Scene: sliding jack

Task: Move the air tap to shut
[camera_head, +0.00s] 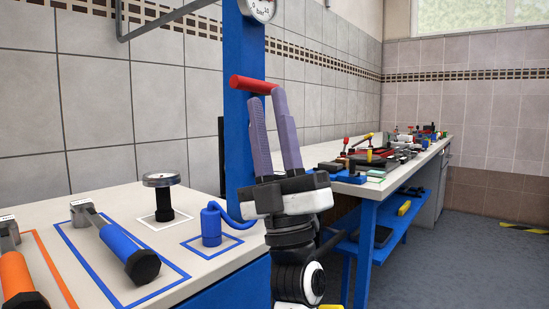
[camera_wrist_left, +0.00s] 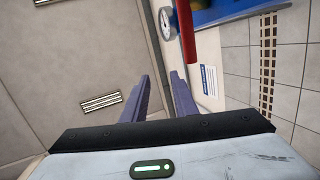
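The air tap shows as a red lever (camera_head: 252,84) on the blue column, pointing out sideways to the right and slightly down in the head view. It also shows in the left wrist view as a red bar (camera_wrist_left: 188,35), above and right of the fingertips. My left gripper (camera_head: 267,95) points up in front of the column. It also shows in the left wrist view (camera_wrist_left: 161,77), with a gap between its fingers and nothing held. Its fingertips overlap the lever's free end in the head view; I cannot tell whether they touch. My right gripper is not in view.
A pressure gauge (camera_head: 262,8) tops the blue column (camera_head: 238,130). A cluttered bench (camera_head: 374,186) runs behind.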

